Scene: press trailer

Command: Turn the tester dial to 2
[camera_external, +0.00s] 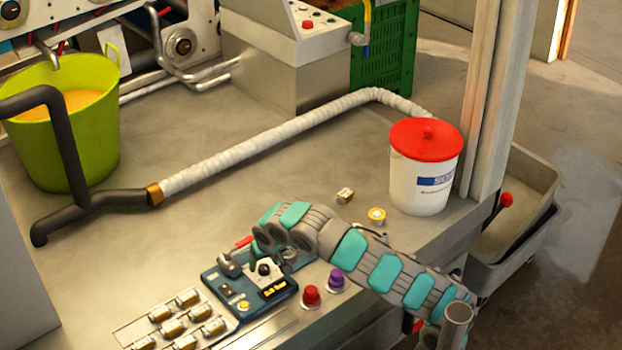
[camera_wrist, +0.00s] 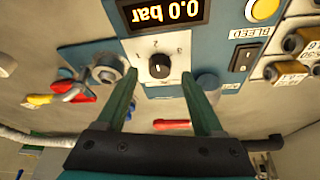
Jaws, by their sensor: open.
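The tester (camera_external: 225,295) is a blue panel box lying on the grey bench. Its dial (camera_wrist: 159,66) is a round black knob on a white plate, in the upper middle of the wrist view; the dial (camera_external: 264,268) also shows beside my gripper in the external view. The display (camera_wrist: 165,12) reads 0.0 bar, upside down. My gripper (camera_wrist: 159,78) is open, with one green finger on each side of the dial; I see no clear contact. In the external view my gripper (camera_external: 268,254) hangs over the tester's far edge.
A red button (camera_external: 311,296) and a purple button (camera_external: 336,279) stand right of the tester. Small fittings (camera_external: 172,327) lie in rows at its left. A white bucket with a red lid (camera_external: 428,140) stands behind my arm. The bench middle is clear, crossed by a white hose (camera_external: 270,138).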

